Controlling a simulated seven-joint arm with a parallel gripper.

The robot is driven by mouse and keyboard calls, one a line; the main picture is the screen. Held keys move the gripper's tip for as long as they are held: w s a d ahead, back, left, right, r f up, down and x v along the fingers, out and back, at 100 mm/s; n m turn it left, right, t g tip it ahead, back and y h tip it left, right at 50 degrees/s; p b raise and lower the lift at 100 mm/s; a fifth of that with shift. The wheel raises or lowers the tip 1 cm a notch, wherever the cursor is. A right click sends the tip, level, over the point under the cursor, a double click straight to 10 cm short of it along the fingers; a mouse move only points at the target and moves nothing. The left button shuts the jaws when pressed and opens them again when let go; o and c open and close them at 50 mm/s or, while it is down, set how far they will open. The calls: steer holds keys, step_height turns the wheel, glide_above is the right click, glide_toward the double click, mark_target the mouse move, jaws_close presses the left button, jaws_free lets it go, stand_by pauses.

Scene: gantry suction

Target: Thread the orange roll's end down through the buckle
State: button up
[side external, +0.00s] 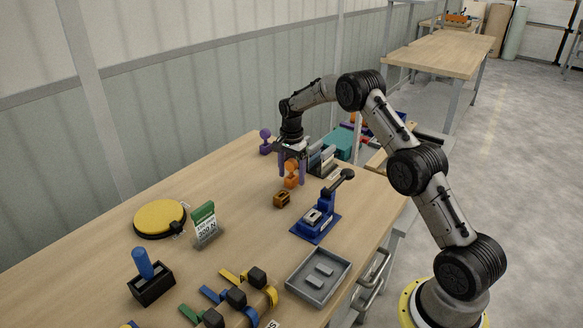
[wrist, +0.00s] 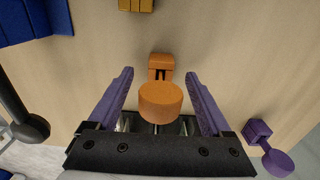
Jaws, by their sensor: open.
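An orange piece (side external: 291,169), with a rounded drum-like head and a blocky slotted part, stands on the table; it is the likely orange roll. In the wrist view its round head (wrist: 161,102) lies between my purple fingers. My gripper (side external: 291,181) is open, pointing down, with a finger on either side of the orange piece. In the wrist view my gripper (wrist: 160,73) shows gaps on both sides of the head. I cannot tell which thing is the buckle. A small orange-brown slotted block (side external: 282,199) sits in front of the gripper and shows at the wrist view's top edge (wrist: 137,5).
A purple knobbed piece (side external: 265,141) stands behind my gripper. A blue lever press (side external: 318,217) is close at right. A grey tray (side external: 319,292), coloured strips with black blocks (side external: 236,298), a green-white sign (side external: 205,225) and a yellow disc (side external: 159,217) lie nearer. Bare table separates them.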

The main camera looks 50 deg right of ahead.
mark_target(292, 160)
jaws_close()
stand_by(0.3)
steer(key=shift+r, duration=0.1)
steer(key=shift+r, duration=0.55)
step_height(292, 160, up, 2)
steer(key=shift+r, duration=0.15)
steer(key=s+a+r, duration=0.5)
steer(key=s+r, duration=0.4)
steer(key=s, duration=0.3)
steer(key=s+a+f, duration=0.1)
steer(key=s+a, duration=0.2)
steer(key=a, duration=0.4)
steer(key=shift+s+f, duration=0.2)
steer(key=shift+s, duration=0.2)
